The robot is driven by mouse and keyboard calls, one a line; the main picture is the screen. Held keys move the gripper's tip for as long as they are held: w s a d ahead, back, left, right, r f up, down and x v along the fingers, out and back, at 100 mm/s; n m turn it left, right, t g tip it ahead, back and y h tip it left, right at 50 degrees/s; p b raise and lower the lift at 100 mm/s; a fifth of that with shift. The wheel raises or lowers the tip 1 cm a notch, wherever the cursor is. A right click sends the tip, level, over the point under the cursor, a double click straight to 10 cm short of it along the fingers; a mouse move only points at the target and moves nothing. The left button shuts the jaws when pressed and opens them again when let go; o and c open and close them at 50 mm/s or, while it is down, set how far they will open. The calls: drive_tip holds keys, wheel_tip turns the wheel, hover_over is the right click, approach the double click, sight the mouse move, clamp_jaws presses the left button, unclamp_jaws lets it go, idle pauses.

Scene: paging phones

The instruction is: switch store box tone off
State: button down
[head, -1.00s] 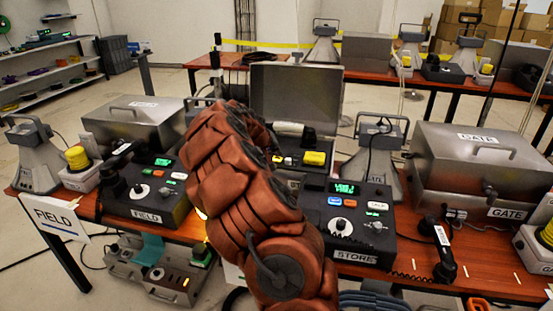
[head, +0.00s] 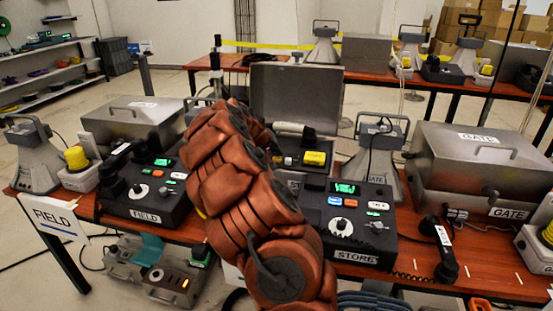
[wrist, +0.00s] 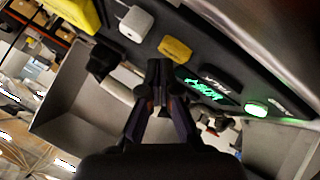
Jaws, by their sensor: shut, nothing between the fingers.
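The store box (head: 297,100) stands open behind the STORE console (head: 355,258), with its grey lid raised. A yellow block (head: 314,158) and smaller parts sit inside it. My arm hides the left part of the box and my gripper in the head view. In the wrist view my gripper (wrist: 160,75) is shut and empty, its tips over or close to a dark panel. A small yellow piece (wrist: 175,48) lies just above the tips. A lit green display (wrist: 205,90) and a glowing green button (wrist: 256,109) are to the right. Whether the tips touch anything cannot be told.
The FIELD console (head: 148,195) is to the left, and the closed GATE box (head: 475,165) is to the right. A grey horn speaker (head: 378,160) stands beside the store box. A black handset (head: 443,250) lies on the wooden table right of the STORE console.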

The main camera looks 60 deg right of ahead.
sight(276, 159)
drive_tip(key=shift+r, duration=0.1)
drive_tip(key=shift+r+p, duration=0.8)
drive_tip(key=shift+r, duration=2.1)
drive_tip(key=s+a+n+y, duration=0.15)
drive_tip(key=s+a, duration=0.25)
drive_tip(key=a, duration=1.2)
drive_tip(key=s+a+n+y, duration=0.1)
drive_tip(key=s+a+y, duration=0.25)
drive_tip(key=a, duration=1.15)
drive_tip(key=s+a+f+n+g+y, duration=0.2)
drive_tip(key=s+a+f+n, duration=0.1)
drive_tip(key=s+a, duration=0.85)
drive_tip(key=s+a+f+n+g+y, duration=0.1)
drive_tip(key=s+a+f+n+y, duration=0.15)
drive_tip(key=s+a, duration=0.85)
drive_tip(key=a+p+v, duration=0.3)
drive_tip(key=p+v, duration=1.1)
drive_tip(key=v, duration=0.1)
drive_tip(key=shift+w+r+n+t, duration=0.2)
drive_tip(key=shift+r+n+t, duration=0.1)
drive_tip(key=shift+r+t, duration=0.1)
